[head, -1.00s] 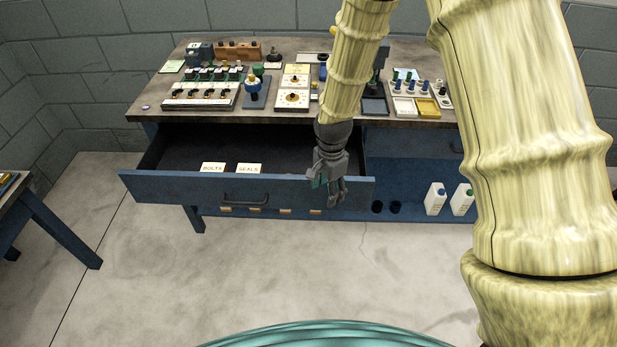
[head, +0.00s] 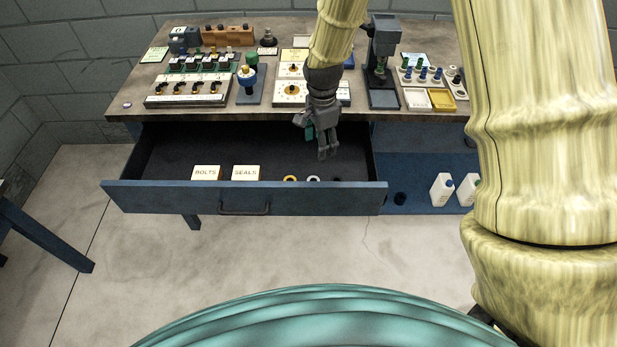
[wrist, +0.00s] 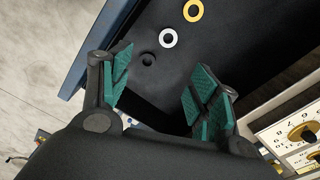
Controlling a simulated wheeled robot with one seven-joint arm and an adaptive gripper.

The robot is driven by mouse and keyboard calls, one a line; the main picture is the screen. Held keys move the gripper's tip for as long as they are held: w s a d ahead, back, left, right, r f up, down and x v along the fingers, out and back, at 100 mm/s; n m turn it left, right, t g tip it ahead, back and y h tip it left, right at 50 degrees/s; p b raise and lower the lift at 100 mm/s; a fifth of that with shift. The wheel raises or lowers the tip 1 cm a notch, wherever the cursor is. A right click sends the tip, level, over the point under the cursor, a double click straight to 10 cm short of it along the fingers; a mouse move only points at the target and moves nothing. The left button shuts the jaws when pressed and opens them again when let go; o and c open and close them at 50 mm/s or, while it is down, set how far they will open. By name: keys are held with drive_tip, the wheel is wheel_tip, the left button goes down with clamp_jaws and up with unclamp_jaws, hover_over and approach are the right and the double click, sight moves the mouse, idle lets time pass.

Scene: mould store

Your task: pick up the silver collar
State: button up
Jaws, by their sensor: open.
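The silver collar (head: 313,179) is a small pale ring lying in the open drawer (head: 160,197), near its front wall. It also shows in the wrist view (wrist: 168,38), flat on the dark drawer floor. A gold ring (head: 290,179) lies just left of it in the head view and also shows in the wrist view (wrist: 193,11). A dark ring (wrist: 147,60) lies on the silver collar's other side. My gripper (head: 322,148) is open and empty above the drawer's right part, behind and above the rings. Its green-padded fingers show in the wrist view (wrist: 160,90), apart from the collar.
Cards marked BOLTS (head: 206,173) and SEALS (head: 245,173) stand at the drawer's front. The workbench (head: 125,102) behind carries several fixtures, a press (head: 382,45) and trays. White bottles (head: 441,189) stand on the lower shelf at right.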

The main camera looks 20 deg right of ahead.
drive_tip(key=b, duration=0.6)
hover_over(313, 178)
drive_tip(key=s, duration=0.1)
wheel_tip(313, 178, down, 6)
drive_tip(key=shift+s+d+f, duration=0.1)
drive_tip(key=shift+d+f, duration=0.05)
drive_tip(key=shift+f, duration=1.5)
drive_tip(key=shift+d+f, duration=0.1)
drive_tip(key=shift+f, duration=1.5)
drive_tip(key=shift+a+f+p, duration=0.2)
drive_tip(key=shift+f+p, duration=0.1)
drive_tip(key=shift+f, duration=0.65)
drive_tip(key=shift+a+f+p, duration=0.2)
drive_tip(key=shift+f+p, duration=0.05)
drive_tip(key=shift+f, duration=1.45)
drive_tip(key=c, duration=1.2)
